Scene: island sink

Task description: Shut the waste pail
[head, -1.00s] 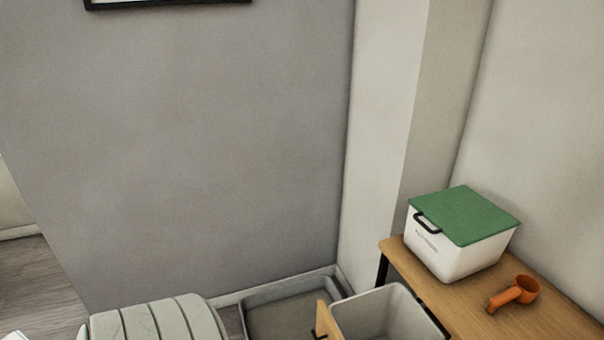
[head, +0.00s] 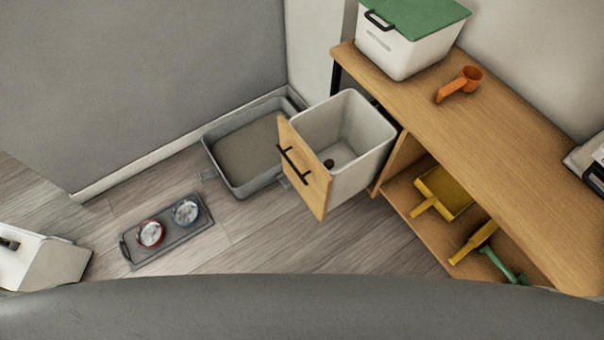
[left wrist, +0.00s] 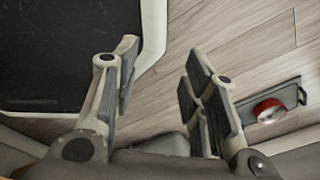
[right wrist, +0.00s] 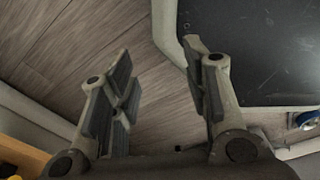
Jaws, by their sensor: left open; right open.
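The waste pail (head: 362,150) is a pale grey open-topped bin behind a wooden front panel (head: 304,169) with a black bar handle (head: 293,165). It is pulled well out from the left end of the wooden bench in the head view. A small dark thing lies at its bottom. Neither gripper shows in the head view. My left gripper (left wrist: 162,62) is open and empty in the left wrist view, over the wood floor. My right gripper (right wrist: 158,58) is open and empty in the right wrist view. The pail is not recognisable in either wrist view.
A grey litter tray (head: 243,152) lies on the floor left of the panel. A feeding tray (head: 168,233) with two bowls lies nearer. The bench (head: 480,140) carries a green-lidded box (head: 405,45) and an orange scoop (head: 460,84). Its lower shelf holds a yellow dustpan (head: 443,190).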

